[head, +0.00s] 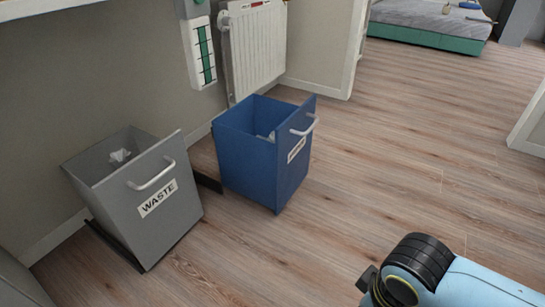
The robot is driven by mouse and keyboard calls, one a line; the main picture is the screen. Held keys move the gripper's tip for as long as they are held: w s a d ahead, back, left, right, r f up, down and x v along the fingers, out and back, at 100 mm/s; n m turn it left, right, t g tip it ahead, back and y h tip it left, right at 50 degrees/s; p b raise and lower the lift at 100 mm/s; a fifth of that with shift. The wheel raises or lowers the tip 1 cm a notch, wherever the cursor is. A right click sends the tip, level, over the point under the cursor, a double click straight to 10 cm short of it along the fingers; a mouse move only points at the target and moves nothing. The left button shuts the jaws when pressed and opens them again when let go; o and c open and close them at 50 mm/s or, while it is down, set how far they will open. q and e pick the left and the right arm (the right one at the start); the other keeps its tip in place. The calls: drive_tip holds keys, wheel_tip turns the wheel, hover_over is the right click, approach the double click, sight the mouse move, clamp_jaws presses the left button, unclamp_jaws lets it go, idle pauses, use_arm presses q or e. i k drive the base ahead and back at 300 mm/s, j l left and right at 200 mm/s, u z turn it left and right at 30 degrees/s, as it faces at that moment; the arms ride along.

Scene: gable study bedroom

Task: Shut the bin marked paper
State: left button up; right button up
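A blue bin (245,150) stands out over the floor near the wall in the head view, with its top open and something whitish inside. Its front panel (295,160) faces right and carries a pale handle (304,125) and a white label (296,149). The label's lettering is too slanted and small to read surely. A grey bin (170,215) to its left is labelled WASTE, so the blue one appears to be the paper bin. The grey bin is also open, with white crumpled stuff inside. Neither gripper is in view, and nothing touches either bin.
A dark rail (207,182) lies low between the bins. A white radiator (256,45) and a wall-mounted panel (200,52) are behind. Wood floor (400,150) is clear to the right. A bed (425,22) stands far back. My arm link shows at the lower right.

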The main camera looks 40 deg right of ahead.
sight(268, 173)
drive_tip(key=k+z, duration=0.2)
drive_tip(key=z, duration=1.05)
